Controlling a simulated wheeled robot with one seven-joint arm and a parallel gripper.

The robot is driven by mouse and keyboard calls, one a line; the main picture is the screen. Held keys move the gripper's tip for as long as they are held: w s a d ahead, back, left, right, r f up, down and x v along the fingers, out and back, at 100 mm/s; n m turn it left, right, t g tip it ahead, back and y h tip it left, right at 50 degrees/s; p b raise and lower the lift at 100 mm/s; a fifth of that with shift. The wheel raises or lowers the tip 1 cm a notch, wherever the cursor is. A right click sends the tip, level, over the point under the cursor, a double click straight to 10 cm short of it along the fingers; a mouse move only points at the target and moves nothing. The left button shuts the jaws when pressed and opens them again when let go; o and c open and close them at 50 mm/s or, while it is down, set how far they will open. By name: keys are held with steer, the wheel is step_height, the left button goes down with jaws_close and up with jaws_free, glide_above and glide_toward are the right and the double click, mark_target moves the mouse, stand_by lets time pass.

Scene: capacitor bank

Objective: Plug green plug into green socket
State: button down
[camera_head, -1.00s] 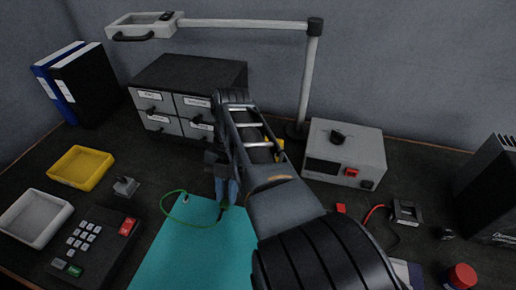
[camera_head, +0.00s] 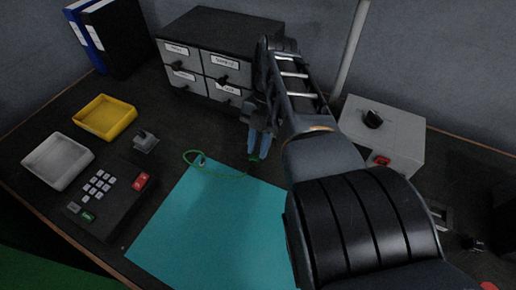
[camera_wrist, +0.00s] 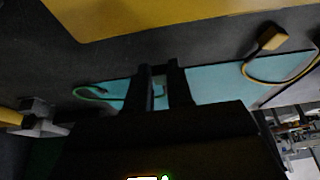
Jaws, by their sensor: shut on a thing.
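My gripper (camera_head: 259,147) is over the far edge of the teal mat, in front of the drawer cabinet. It is shut on the green plug, of which only a small green part (camera_head: 254,158) shows below the fingertips. A thin green cord (camera_head: 222,174) loops from there to the mat's far left corner. In the wrist view the two dark fingers (camera_wrist: 163,88) stand close together, and the green cord (camera_wrist: 92,94) curves at the left. The plug is mostly hidden by the fingers there. I cannot make out a green socket in either view.
The teal mat (camera_head: 205,230) is clear. Left stand a keypad (camera_head: 103,195), a grey clamp-like block (camera_head: 145,141), and yellow (camera_head: 105,117) and white (camera_head: 58,162) trays. The drawer cabinet (camera_head: 215,62) is behind, a grey box (camera_head: 385,135) right. A yellow plug (camera_wrist: 272,38) shows in the wrist view.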

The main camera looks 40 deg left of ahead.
steer(key=shift+w+a+f+b, duration=0.1)
steer(key=shift+w+a+b, duration=0.15)
steer(key=shift+w+b, duration=1.6)
steer(key=shift+w+a+f+b, duration=0.1)
steer(key=shift+w+a+b, duration=0.15)
steer(key=shift+b, duration=3.05)
steer(key=shift+w+r+b, duration=0.15)
steer(key=shift+w+b, duration=0.1)
steer(key=shift+b, duration=0.4)
steer(key=shift+r+p, duration=0.15)
steer(key=shift+p, duration=0.4)
steer(key=shift+w+a+b, duration=0.15)
steer(key=shift+w+b, duration=0.05)
steer(key=shift+b, duration=0.85)
